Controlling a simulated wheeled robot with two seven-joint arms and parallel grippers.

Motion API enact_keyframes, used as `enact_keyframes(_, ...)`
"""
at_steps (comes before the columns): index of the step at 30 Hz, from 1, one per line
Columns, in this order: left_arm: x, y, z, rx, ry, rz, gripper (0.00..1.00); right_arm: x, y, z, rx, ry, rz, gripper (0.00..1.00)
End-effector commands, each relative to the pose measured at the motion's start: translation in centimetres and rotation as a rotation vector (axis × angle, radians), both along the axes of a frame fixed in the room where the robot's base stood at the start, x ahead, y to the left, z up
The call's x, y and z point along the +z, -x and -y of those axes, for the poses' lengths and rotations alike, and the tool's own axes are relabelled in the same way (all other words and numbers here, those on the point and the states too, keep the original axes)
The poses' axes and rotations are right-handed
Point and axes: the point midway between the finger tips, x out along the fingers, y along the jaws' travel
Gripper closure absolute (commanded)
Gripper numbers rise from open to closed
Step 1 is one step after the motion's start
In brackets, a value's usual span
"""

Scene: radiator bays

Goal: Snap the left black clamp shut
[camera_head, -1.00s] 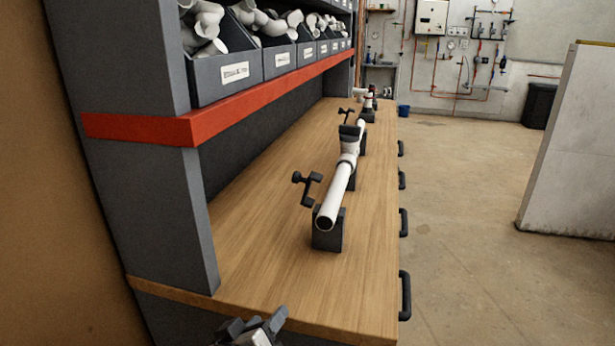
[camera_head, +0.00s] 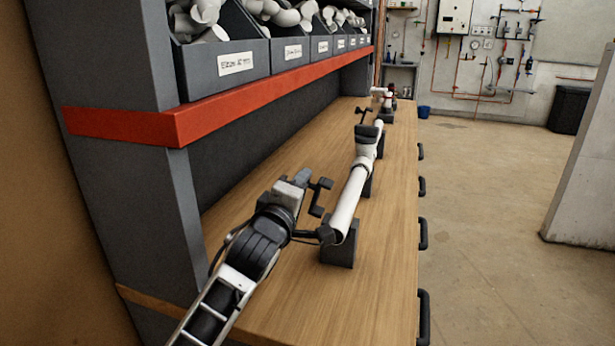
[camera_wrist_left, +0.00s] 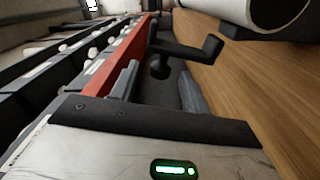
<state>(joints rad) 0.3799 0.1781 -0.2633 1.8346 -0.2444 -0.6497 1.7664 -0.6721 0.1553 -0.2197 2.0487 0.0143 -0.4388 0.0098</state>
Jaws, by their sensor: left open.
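A white pipe (camera_head: 352,192) lies along the bench on dark blocks. At its near end the black clamp's lever (camera_head: 319,197) stands up and out to the left of the pipe, swung open. My left gripper (camera_head: 304,177) is open beside this lever. In the left wrist view the lever (camera_wrist_left: 192,50) crosses in front of my gripper (camera_wrist_left: 158,88), and its knobbed end appears between or just beyond the fingers; contact cannot be told. A second black clamp lever (camera_head: 364,114) is raised farther along the pipe. My right gripper is out of view.
A shelf with a red edge (camera_head: 130,125) and grey bins (camera_head: 236,66) of white fittings overhangs the bench's left side. The wooden bench top (camera_head: 385,250) is clear to the right of the pipe. Black handles (camera_head: 423,236) line its right edge.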

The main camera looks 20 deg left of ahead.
Motion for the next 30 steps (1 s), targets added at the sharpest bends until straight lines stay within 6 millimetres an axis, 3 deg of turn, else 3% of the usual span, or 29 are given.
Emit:
enact_keyframes(3,0.2,-2.3,0.0,0.0,-0.002,0.0,0.54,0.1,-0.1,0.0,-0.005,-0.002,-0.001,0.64)
enact_keyframes(9,0.0,-4.4,0.2,0.0,-0.002,0.0,0.54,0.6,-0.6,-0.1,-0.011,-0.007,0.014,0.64)
enact_keyframes(20,-0.1,-4.9,0.2,-0.001,-0.001,0.0,0.54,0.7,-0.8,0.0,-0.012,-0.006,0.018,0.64)
enact_keyframes(21,-0.1,-4.9,0.2,-0.001,-0.001,0.0,0.57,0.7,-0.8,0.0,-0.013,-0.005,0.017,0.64)
enact_keyframes(26,-0.1,-4.9,0.2,-0.001,-0.001,0.0,1.0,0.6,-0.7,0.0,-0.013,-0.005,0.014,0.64)
enact_keyframes(30,-0.1,-5.0,0.1,0.0,-0.001,-0.001,1.0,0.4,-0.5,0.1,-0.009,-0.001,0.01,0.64)
